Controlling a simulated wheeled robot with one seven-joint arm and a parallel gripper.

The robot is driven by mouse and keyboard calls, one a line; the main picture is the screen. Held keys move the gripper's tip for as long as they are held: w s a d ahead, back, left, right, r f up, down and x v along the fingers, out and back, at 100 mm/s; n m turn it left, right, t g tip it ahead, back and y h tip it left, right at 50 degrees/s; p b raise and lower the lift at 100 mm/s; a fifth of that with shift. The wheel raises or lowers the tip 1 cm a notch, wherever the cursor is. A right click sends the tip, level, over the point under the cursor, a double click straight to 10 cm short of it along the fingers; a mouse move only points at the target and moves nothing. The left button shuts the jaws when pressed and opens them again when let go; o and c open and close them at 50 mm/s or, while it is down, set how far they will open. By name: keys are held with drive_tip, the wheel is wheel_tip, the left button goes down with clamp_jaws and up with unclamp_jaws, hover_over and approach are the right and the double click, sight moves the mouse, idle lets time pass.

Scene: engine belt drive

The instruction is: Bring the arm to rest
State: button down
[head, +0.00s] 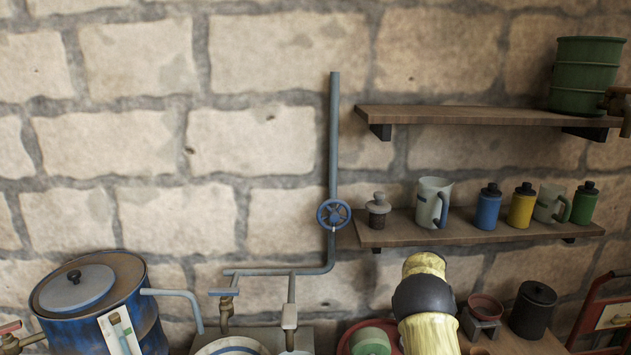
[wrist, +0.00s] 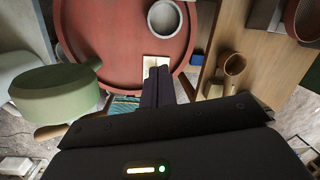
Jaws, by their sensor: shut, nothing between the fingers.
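My gripper (wrist: 158,76) shows in the wrist view with its two dark fingers together and nothing between them. Its tips are over a small cream-coloured piece (wrist: 151,61) near the edge of a round red tray (wrist: 100,45); I cannot tell whether they touch it. In the head view my yellow and black arm rises at the bottom, right of centre, and my gripper is hidden.
In the wrist view a green pot (wrist: 55,95) is left of my fingers, a grey cup (wrist: 165,18) is on the tray, and a copper cup (wrist: 233,64) is on wood at right. In the head view a blue drum (head: 85,300) and shelves (head: 470,235) line the wall.

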drive_tip(key=s+a+r+n, duration=0.4)
drive_tip(key=s+r+n, duration=0.1)
drive_tip(key=s+n, duration=0.3)
drive_tip(key=s+a+r+n, duration=0.4)
drive_tip(key=s+n, duration=0.3)
drive_tip(key=s, duration=0.1)
drive_tip(key=s+a+r+n, duration=0.1)
drive_tip(key=s+a+n, duration=0.2)
drive_tip(key=s+n, duration=0.5)
drive_tip(key=s+a+r+n+t, duration=0.1)
drive_tip(key=s+a+n, duration=0.3)
drive_tip(key=s+n, duration=0.4)
drive_tip(key=s, duration=0.4)
drive_tip(key=shift+s+a+r+n+y, duration=0.15)
drive_tip(key=shift+s+n+y, duration=0.15)
drive_tip(key=shift+s+n, duration=0.1)
drive_tip(key=shift+w, duration=0.1)
